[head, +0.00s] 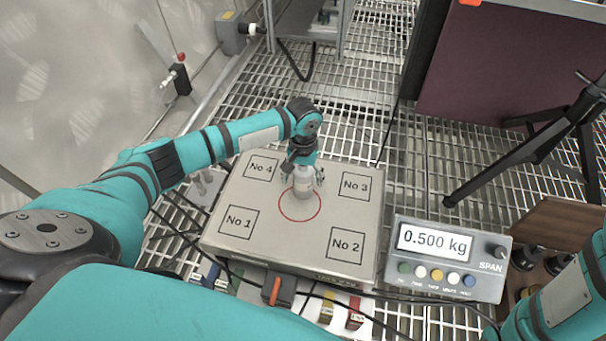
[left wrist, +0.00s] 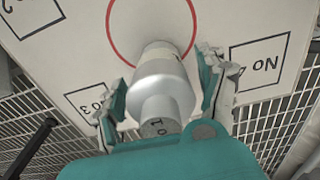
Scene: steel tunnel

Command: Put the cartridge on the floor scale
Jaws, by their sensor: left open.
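The cartridge (head: 303,183) is a pale silver-grey cylinder with a narrower top. It stands upright on the floor scale (head: 222,222), partly inside the red circle near its far edge. In the left wrist view the cartridge (left wrist: 160,82) shows from above between the fingers, over the lower rim of the circle. The scale plate also shows there (left wrist: 215,22). My left gripper (head: 303,176) is open around the cartridge, with a finger on each side; the fingers also show in the left wrist view (left wrist: 162,90). My right gripper is not in view.
The scale display (head: 435,241) reads 0.500 kg and stands right of the scale. Squares marked No 1 to No 4 surround the circle. A black tripod (head: 548,135) stands at right. Cables and coloured blocks lie before the scale on the grating.

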